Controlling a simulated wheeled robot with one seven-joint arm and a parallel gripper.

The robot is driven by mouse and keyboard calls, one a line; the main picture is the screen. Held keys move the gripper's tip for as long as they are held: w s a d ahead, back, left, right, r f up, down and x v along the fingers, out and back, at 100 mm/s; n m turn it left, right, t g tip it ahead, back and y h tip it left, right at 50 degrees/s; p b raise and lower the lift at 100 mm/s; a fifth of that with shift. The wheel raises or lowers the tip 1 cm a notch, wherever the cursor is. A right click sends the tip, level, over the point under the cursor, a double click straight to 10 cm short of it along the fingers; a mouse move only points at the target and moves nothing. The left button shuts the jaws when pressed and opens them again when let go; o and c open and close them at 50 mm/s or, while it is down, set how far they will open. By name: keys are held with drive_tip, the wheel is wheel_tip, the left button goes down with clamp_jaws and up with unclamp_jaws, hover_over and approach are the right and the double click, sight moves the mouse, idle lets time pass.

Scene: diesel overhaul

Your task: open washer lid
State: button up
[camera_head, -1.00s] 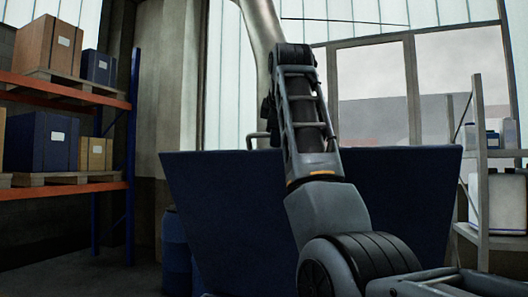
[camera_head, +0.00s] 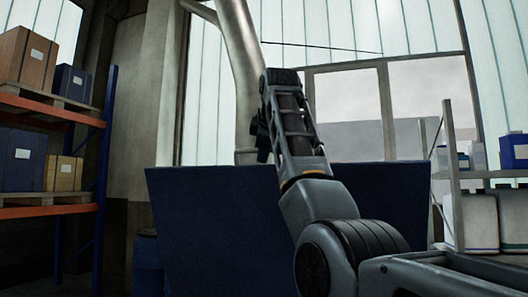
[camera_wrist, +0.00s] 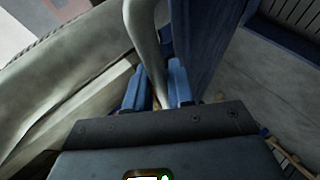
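The washer lid (camera_head: 215,215) is a large dark blue panel standing steeply raised in front of me in the head view. My arm crosses in front of its middle. Its blue side also runs down just right of the fingers in the wrist view (camera_wrist: 213,45). My gripper (camera_wrist: 157,92) shows there with two blue fingers standing a little apart. A grey metal tube shows in the gap between them. I cannot tell whether the fingers touch it or it lies behind them. In the head view the fingers are hidden. The washer's tub is not clearly in view.
A rack with orange beams (camera_head: 50,210) and boxes stands at the left. A blue drum (camera_head: 148,265) is beside the lid's left edge. A pale metal shelf (camera_head: 452,185) with containers stands at the right. A thick silver pipe (camera_head: 237,60) rises behind the lid.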

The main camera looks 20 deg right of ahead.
drive_tip(key=shift+o, duration=1.3)
drive_tip(key=shift+f, duration=0.15)
drive_tip(key=shift+s+a, duration=0.1)
drive_tip(key=shift+s, duration=0.1)
drive_tip(key=b+v, duration=0.2)
drive_tip(key=v, duration=0.5)
drive_tip(key=shift+s+r+b, duration=0.2)
drive_tip(key=shift+r+b, duration=0.1)
drive_tip(key=shift+r, duration=0.2)
